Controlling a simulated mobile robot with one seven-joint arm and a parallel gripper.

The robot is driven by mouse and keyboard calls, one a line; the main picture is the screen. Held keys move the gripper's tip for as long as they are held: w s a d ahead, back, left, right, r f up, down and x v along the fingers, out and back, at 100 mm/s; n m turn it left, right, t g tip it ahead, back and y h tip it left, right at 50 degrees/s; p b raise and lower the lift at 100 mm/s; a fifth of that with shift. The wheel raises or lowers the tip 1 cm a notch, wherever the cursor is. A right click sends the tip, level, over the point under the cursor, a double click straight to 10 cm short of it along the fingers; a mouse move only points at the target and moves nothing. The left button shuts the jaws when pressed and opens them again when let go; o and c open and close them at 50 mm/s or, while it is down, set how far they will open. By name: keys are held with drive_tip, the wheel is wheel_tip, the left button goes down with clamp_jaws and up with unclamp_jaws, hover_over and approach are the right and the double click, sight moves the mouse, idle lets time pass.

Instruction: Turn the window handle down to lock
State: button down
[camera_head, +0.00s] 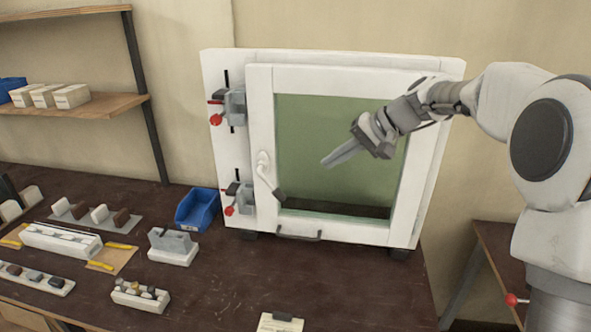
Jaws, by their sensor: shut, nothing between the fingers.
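The white-framed window (260,130) stands upright on the dark bench, with a greenish pane. Its handle (264,171) is on the left side of the sash. The handle has a white base and a lever that slopes down and to the right, ending in a dark grip near the pane's lower left corner. My gripper (324,164) is in front of the pane, right of and a little above the lever's end, and apart from it. Its fingers are together and point left and slightly down, with nothing held.
Two clamps with red knobs, upper (233,105) and lower (240,195), sit on the frame's left edge. A blue bin (197,208) and a grey-white fixture (173,246) stand to the left. A dark pull (299,234) is below the sash. The bench front is mostly clear.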

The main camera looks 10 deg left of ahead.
drive_tip(key=p, duration=0.2)
approach(283, 201)
drive_tip(key=a, duration=0.1)
drive_tip(key=w+a+f, duration=0.1)
drive_tip(key=a, duration=0.1)
drive_tip(key=a+f, duration=0.1)
drive_tip(key=shift+w+a+f, duration=0.25)
drive_tip(key=shift+w+a, duration=0.1)
drive_tip(key=shift+a, duration=0.05)
drive_tip(key=shift+b, duration=0.35)
